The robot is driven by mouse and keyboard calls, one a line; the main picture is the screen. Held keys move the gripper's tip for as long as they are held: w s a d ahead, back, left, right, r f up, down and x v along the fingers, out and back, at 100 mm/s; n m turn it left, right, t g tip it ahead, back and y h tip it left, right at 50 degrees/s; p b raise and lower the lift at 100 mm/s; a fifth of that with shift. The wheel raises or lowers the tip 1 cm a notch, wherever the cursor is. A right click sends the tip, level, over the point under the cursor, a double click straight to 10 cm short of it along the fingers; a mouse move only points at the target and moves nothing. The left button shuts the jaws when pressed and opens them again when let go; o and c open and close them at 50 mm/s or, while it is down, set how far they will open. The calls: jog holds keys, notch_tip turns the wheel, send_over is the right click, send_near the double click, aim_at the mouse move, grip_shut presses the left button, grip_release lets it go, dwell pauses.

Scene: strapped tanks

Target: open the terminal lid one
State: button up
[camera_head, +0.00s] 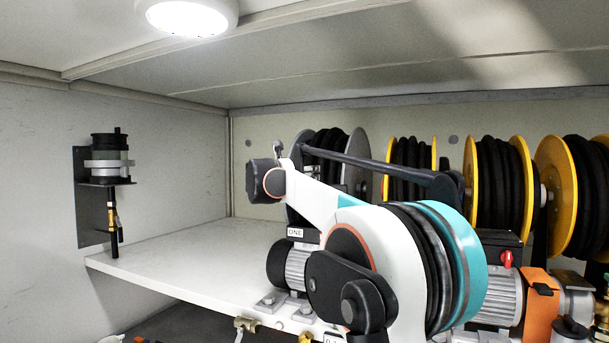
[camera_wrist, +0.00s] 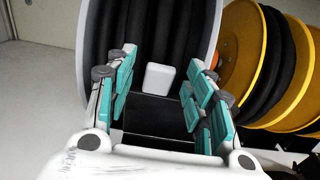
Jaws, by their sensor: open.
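The black terminal box with a white "ONE" label (camera_head: 295,232) shows in the head view, on top of a grey motor (camera_head: 297,265) and partly hidden by my arm. In the wrist view, a dark flat-faced block (camera_wrist: 155,112), which looks like this terminal box and its lid, lies between my fingers. A small white block (camera_wrist: 160,77) stands at its far edge. My gripper (camera_wrist: 163,62) is open, with teal-padded fingers on both sides of the dark block. I cannot tell whether the fingers touch it. The lid's hinge and seam are not clear.
A grey-flanged reel with black hose (camera_wrist: 150,40) stands close behind the block. Yellow reels (camera_head: 497,180) stand to the right. A black bracketed device (camera_head: 108,170) hangs on the left wall. The white shelf (camera_head: 180,270) is clear at left.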

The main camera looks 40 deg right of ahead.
jog(key=v, duration=1.2)
jog(key=shift+w, duration=0.1)
